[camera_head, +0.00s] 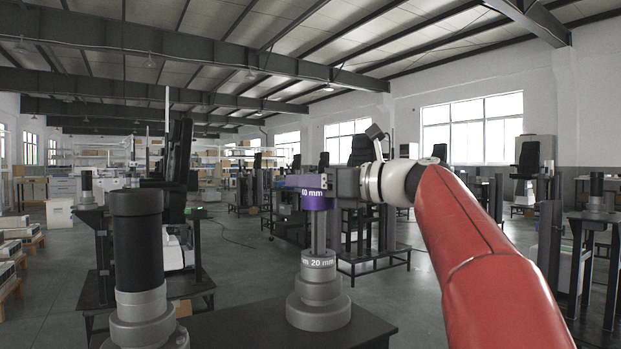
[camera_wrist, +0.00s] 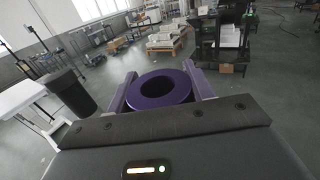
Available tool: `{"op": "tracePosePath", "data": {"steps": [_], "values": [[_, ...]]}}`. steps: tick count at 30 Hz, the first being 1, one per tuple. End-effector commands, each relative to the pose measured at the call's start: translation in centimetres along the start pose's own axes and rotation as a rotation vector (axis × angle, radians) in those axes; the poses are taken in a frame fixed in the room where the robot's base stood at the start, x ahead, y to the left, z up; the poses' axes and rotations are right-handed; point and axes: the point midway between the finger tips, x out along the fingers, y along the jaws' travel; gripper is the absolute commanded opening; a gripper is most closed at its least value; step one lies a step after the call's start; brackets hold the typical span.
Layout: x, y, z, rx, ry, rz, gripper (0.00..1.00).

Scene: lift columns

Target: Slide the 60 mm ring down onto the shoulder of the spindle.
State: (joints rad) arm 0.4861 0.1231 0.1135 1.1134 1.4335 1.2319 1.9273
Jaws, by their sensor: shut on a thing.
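The purple ring (camera_head: 318,203), marked 60 mm, is held level by my gripper (camera_head: 312,184). In the wrist view the ring (camera_wrist: 183,88) lies between the two fingers, with its hole facing the camera. My gripper is shut on it. The grey spindle (camera_head: 318,310) stands upright on a dark table, with a wide stepped base, a collar marked 20 mm and a narrow shaft. The ring is at the upper end of the visible shaft, well above the collar. Whether the shaft passes through the ring is hidden in the head view and unclear in the wrist view.
A thick black-topped column (camera_head: 138,240) on a grey base stands left of the spindle. It also shows at the left of the wrist view (camera_wrist: 71,92). The dark table (camera_head: 365,329) is bare right of the spindle. Other workstations stand farther back.

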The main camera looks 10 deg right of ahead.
Motion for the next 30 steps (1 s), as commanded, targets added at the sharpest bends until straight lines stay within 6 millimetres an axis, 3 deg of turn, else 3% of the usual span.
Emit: {"op": "tracePosePath", "data": {"steps": [30], "values": [[0.0,0.1,-5.1,-0.001,-0.001,-0.001,0.18]]}}
